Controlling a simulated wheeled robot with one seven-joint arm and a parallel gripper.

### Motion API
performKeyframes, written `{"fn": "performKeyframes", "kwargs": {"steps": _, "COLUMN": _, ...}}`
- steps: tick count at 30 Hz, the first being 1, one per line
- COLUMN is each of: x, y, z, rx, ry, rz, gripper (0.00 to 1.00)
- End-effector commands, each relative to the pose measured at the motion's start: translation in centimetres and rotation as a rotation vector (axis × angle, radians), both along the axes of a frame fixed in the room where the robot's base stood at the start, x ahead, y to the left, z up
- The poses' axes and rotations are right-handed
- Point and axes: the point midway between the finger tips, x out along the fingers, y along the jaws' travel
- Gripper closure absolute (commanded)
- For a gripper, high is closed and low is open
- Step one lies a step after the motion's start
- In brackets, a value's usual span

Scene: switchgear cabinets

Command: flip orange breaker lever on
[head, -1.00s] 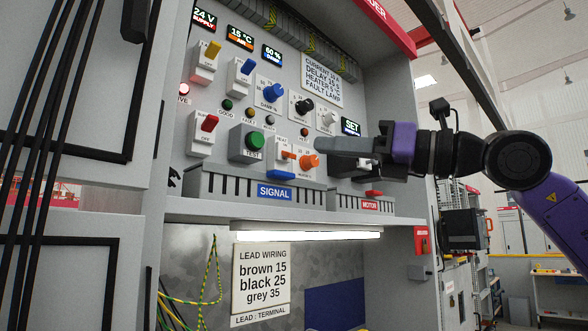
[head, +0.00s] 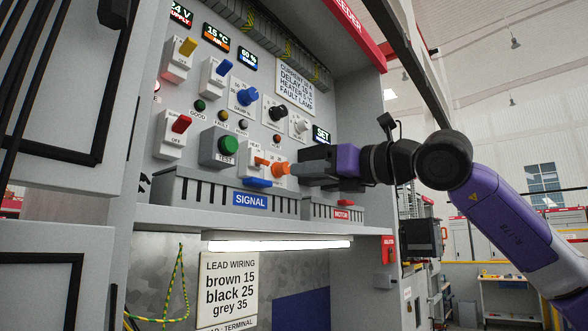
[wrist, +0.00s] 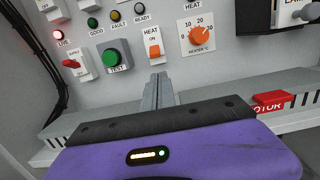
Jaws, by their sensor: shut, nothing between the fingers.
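The orange breaker lever (wrist: 153,48) sits on a white switch plate marked HEAT and ON, in the upper middle of the wrist view. In the head view the orange lever (head: 261,161) sticks out from the panel, left of the orange heater knob (head: 279,169). I cannot tell for certain whether it is on or off. My gripper (wrist: 158,84) is shut and empty, its fingers together and pointing at the panel just below the HEAT plate in the wrist view. In the head view my gripper (head: 294,172) comes from the right and overlaps the knob's right side. No contact with the lever shows.
A green TEST button (wrist: 114,57) and a red lever (wrist: 72,63) are to the left. The heater knob (wrist: 199,36) is close on the right. A grey slotted duct and ledge run below, with a red MOTOR part (wrist: 272,100) at right.

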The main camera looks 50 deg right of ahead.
Motion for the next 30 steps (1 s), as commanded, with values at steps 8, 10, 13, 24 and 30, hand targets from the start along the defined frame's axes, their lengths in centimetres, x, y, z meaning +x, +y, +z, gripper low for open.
{"fn": "performKeyframes", "kwargs": {"steps": 8, "x": 4.9, "y": 0.3, "z": 0.9, "rx": 0.001, "ry": 0.002, "rz": 0.004, "gripper": 1.0}}
{"fn": "performKeyframes", "kwargs": {"steps": 10, "x": 6.0, "y": 0.3, "z": 1.0, "rx": 0.001, "ry": 0.001, "rz": 0.004, "gripper": 1.0}}
{"fn": "performKeyframes", "kwargs": {"steps": 13, "x": 7.2, "y": 0.4, "z": 1.0, "rx": 0.001, "ry": 0.002, "rz": 0.003, "gripper": 1.0}}
{"fn": "performKeyframes", "kwargs": {"steps": 24, "x": 8.5, "y": 0.4, "z": 0.8, "rx": 0.0, "ry": 0.0, "rz": 0.003, "gripper": 1.0}}
{"fn": "performKeyframes", "kwargs": {"steps": 30, "x": 8.5, "y": 0.4, "z": 0.9, "rx": 0.0, "ry": 0.001, "rz": 0.003, "gripper": 1.0}}
